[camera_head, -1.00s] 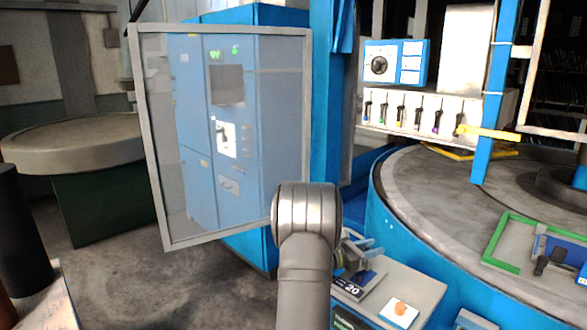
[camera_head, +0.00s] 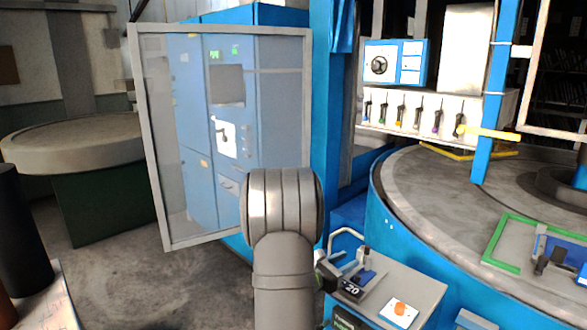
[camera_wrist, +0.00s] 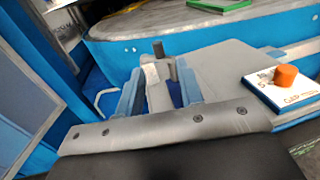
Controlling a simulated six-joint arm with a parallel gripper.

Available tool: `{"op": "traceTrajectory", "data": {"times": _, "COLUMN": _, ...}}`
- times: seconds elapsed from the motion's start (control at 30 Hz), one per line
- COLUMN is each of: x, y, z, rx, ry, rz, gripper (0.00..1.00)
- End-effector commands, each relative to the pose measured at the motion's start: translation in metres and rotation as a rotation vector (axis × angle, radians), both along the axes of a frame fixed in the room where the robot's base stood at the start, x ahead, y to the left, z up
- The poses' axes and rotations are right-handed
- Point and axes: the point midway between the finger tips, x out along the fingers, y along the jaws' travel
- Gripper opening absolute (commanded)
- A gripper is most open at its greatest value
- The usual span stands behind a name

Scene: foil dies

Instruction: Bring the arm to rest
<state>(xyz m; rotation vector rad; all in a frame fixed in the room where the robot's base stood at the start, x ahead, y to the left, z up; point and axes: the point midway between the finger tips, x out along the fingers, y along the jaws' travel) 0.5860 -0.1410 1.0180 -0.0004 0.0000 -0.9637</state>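My gripper shows in the wrist view (camera_wrist: 158,72), its two blue fingers apart. A grey upright piece with a dark knob (camera_wrist: 158,48) shows between and beyond the fingers; I cannot tell whether they touch it, but it does not look clamped. In the head view my grey arm rises at bottom centre, and the gripper is partly hidden behind it, low over the grey bench (camera_head: 415,282). A small fixture with a black plate marked 20 (camera_head: 350,290) stands on that bench.
A white card with an orange knob (camera_head: 400,309) lies on the bench right of the fixture. A framed clear panel (camera_head: 160,150) stands left of my arm. A large round blue-sided table (camera_head: 400,215) is behind the bench. A pale looped handle (camera_head: 345,233) is beside the bench.

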Motion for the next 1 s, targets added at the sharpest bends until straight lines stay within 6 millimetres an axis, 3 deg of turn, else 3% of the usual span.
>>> {"op": "traceTrajectory", "data": {"times": 0.3, "x": -0.014, "y": 0.02, "z": 0.0, "rx": 0.001, "ry": -0.001, "rz": -0.001, "gripper": 0.34}}
{"op": "traceTrajectory", "data": {"times": 1.0, "x": -0.014, "y": 0.02, "z": 0.0, "rx": 0.0, "ry": 0.0, "rz": -0.001, "gripper": 0.34}}
